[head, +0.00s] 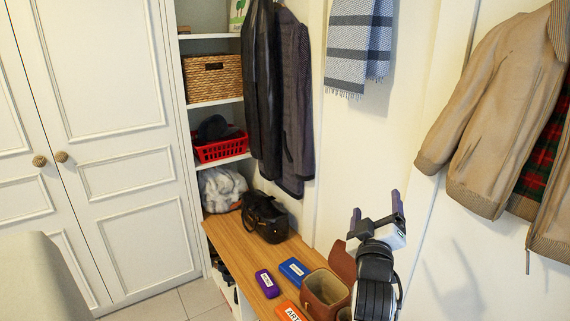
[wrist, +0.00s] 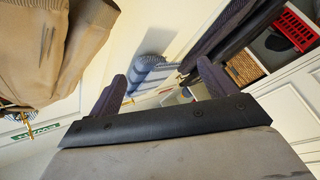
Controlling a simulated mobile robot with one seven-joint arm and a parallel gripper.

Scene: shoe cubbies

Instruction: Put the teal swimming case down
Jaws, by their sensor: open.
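My gripper (head: 377,211) is raised above the right end of the wooden bench, in front of the pale wall. Its two purple fingers are apart with nothing between them. In the wrist view my gripper (wrist: 160,86) is also open and empty. I see no case that is clearly teal. On the bench lie a blue case (head: 294,270), a purple case (head: 267,283) and an orange case (head: 289,312), each with a white label. The orange one is cut off by the frame edge. My arm hides part of the bench's right end.
The wooden bench top (head: 233,240) has bare room at left. A brown open box (head: 325,290) stands near my arm, a black bag (head: 265,218) at the back. A tan jacket (head: 500,120), dark coats (head: 280,100) and a striped towel (head: 358,45) hang on the wall.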

